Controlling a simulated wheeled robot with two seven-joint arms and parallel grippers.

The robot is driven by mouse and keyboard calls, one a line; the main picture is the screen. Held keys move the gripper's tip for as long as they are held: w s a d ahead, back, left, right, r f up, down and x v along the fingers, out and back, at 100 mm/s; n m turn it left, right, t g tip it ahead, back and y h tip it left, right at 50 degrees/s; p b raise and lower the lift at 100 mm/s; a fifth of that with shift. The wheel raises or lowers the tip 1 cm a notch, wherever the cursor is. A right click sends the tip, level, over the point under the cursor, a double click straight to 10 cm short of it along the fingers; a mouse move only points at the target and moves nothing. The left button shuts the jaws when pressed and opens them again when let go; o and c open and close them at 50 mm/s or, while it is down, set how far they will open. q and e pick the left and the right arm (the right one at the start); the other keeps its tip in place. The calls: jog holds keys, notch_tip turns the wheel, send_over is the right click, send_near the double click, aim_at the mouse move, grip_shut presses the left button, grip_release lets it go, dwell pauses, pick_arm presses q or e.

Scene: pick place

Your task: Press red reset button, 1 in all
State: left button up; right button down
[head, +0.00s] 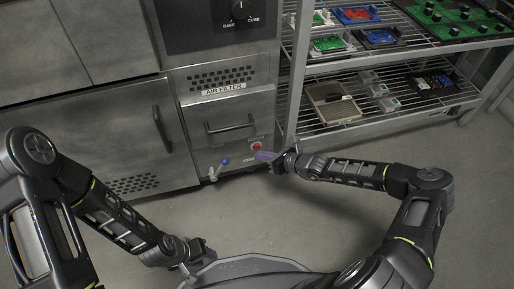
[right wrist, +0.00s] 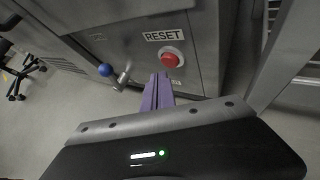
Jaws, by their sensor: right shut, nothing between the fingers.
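The red reset button (head: 256,146) is low on the front of the metal cabinet, near its right edge. In the right wrist view the red button (right wrist: 171,59) sits in a pale ring under a RESET label (right wrist: 165,35). My right gripper (head: 265,156) has purple fingers and is just below and right of the button in the head view. In the right wrist view its shut fingers (right wrist: 160,80) end just below and left of the button, with nothing between them. Contact with the button cannot be told. My left gripper (head: 198,250) is low near my base; its fingers are unclear.
A blue-knobbed valve lever (head: 224,161) sticks out left of the button; the blue knob also shows in the right wrist view (right wrist: 104,70). A wire shelf (head: 330,123) with trays and boards stands to the right. The grey floor (head: 480,190) at right is clear.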

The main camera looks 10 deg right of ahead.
jog(key=shift+w, duration=0.1)
dwell(0.7)
jog(key=shift+w, duration=0.3)
jog(key=shift+w+b, duration=0.4)
jog(key=shift+w, duration=0.05)
dwell(0.6)
dwell(0.4)
jog(key=shift+s+r+p, duration=0.1)
jog(key=shift+s+p, duration=0.75)
jog(key=shift+p, duration=0.25)
